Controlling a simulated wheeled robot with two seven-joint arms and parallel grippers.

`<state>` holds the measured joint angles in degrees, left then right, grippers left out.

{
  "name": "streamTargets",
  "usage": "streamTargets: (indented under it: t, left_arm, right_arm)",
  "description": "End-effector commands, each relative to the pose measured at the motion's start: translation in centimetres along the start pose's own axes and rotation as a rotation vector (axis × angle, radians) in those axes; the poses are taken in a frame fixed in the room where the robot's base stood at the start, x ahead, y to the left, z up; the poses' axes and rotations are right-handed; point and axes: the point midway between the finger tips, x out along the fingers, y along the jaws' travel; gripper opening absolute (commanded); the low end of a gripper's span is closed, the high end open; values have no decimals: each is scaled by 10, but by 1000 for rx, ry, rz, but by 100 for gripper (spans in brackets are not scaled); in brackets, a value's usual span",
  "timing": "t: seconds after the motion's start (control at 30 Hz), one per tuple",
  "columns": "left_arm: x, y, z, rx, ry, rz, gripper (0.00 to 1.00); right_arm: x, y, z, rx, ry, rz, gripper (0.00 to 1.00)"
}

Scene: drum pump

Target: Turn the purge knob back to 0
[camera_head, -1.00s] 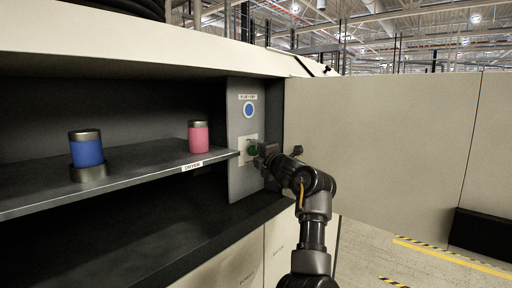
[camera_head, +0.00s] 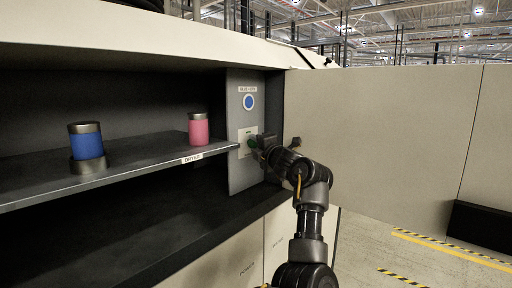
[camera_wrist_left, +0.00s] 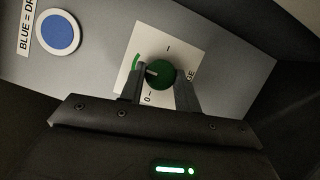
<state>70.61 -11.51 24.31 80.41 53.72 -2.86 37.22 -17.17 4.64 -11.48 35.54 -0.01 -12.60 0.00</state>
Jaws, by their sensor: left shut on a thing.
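The purge knob (camera_wrist_left: 161,73) is round and green, on a white plate (camera_wrist_left: 173,38) with a 0 mark at lower left, a line mark at top and a green arc at left. A pale pointer line on the knob points roughly left in the left wrist view, toward the arc. My left gripper (camera_wrist_left: 160,80) is shut on the knob, one finger on each side. In the head view, the knob (camera_head: 252,142) is partly hidden by my left gripper (camera_head: 261,146). My right gripper is not in view.
A blue disc (camera_head: 249,102) is above the knob on the grey panel (camera_head: 243,177). A blue canister (camera_head: 87,147) and a pink canister (camera_head: 198,130) stand on the shelf (camera_head: 137,160) at left. An open door (camera_head: 390,140) stands close behind my arm at right.

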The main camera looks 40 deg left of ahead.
Motion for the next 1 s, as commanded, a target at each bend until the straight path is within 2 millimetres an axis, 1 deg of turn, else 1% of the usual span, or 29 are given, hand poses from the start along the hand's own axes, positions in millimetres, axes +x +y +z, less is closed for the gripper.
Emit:
streamTargets:
  t: [0.03,0.17,0.27,0.4,0.6,0.8,1.0]
  left_arm:
    - [0,-4,-1,-14,1,5,10]
    - [0,-8,-1,-70,0,27,10]
    - [-1,-10,-1,-133,-1,54,10]
    - [0,-12,-1,-245,0,100,10]
    - [0,-12,0,-421,-1,173,10]
    - [0,-11,1,-596,0,244,10]
    - [1,-10,2,-772,0,317,10]
  right_arm:
    - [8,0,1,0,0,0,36]
    - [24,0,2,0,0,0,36]
    - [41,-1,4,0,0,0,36]
    - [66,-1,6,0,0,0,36]
    - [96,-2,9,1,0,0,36]
    - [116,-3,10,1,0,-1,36]
    - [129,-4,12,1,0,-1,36]
